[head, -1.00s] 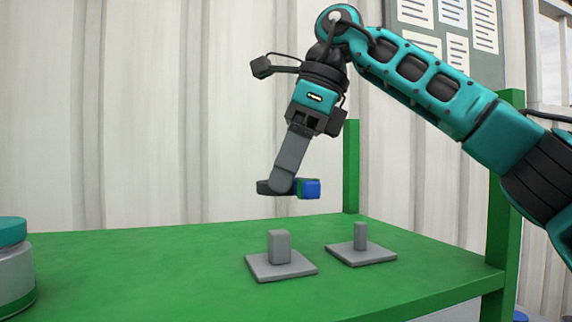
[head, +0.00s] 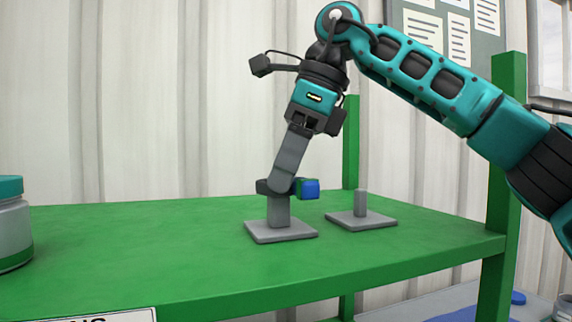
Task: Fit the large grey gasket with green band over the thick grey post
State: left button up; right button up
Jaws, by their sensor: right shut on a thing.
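The thick grey post (head: 278,213) stands upright on a square grey base plate on the green table. My right gripper (head: 281,186) points down right above it, shut on the large grey gasket (head: 263,187). Dark grey of the gasket shows left of the fingers, and a blue block (head: 310,189) sticks out on their right. The gasket is level with the top of the post, whose tip is hidden behind the fingers and gasket. I cannot tell whether the post is inside the gasket's opening. The green band is hardly visible. My left gripper is out of view.
A thinner grey post (head: 360,204) on its own plate stands close by on the right. A teal-lidded jar (head: 12,228) stands at the far left. A green upright (head: 503,180) rises at the table's right edge.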

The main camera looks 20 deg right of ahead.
aim_at(286, 198)
jog(key=shift+f+b, duration=0.95)
jog(key=shift+f, duration=1.1)
jog(key=shift+b, duration=0.3)
jog(key=o, duration=1.1)
